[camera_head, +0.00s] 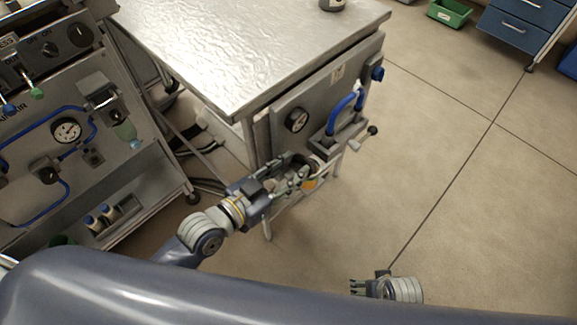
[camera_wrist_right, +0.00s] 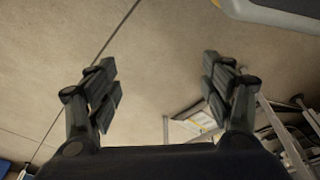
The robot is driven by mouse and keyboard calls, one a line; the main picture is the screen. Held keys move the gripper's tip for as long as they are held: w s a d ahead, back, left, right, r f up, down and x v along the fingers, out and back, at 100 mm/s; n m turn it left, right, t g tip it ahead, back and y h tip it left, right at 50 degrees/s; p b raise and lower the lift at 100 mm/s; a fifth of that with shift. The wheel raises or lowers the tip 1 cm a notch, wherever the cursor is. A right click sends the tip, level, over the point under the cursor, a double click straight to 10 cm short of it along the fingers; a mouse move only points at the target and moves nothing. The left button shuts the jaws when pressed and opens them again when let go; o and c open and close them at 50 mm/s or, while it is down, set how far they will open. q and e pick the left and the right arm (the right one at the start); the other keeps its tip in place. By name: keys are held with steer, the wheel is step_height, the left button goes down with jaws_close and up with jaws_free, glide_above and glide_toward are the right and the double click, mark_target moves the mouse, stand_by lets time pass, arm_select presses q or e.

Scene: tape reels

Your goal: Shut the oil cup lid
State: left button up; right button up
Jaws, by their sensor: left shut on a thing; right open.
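My left gripper (camera_head: 303,171) reaches from the lower left to the front of a grey panel (camera_head: 269,131) on the side of the metal table. It is shut on a small part beneath the blue hose (camera_head: 341,112); its fingers hide most of that part. An orange-yellow piece (camera_head: 310,183) shows just below the fingertips. I cannot make out the oil cup or its lid clearly, or tell whether the lid is open.
A round gauge (camera_head: 297,120) and a blue knob (camera_head: 377,73) sit on the same panel, and a dark-knobbed lever (camera_head: 372,131) sticks out right. The floor (camera_head: 470,190) at the right is clear.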

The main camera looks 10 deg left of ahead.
arm_select(q)
steer(key=shift+w+r+g+p, duration=0.15)
steer(key=shift+g+p, duration=0.15)
steer(key=shift+p, duration=0.75)
arm_select(e)
steer(key=s+f, duration=0.4)
steer(key=f, duration=0.3)
steer(key=shift+d+g, duration=0.3)
steer(key=shift+f, duration=0.1)
arm_select(q)
steer(key=o, duration=1.1)
steer(key=shift+c, duration=0.2)
steer(key=v, duration=1.2)
steer(key=shift+d, duration=0.15)
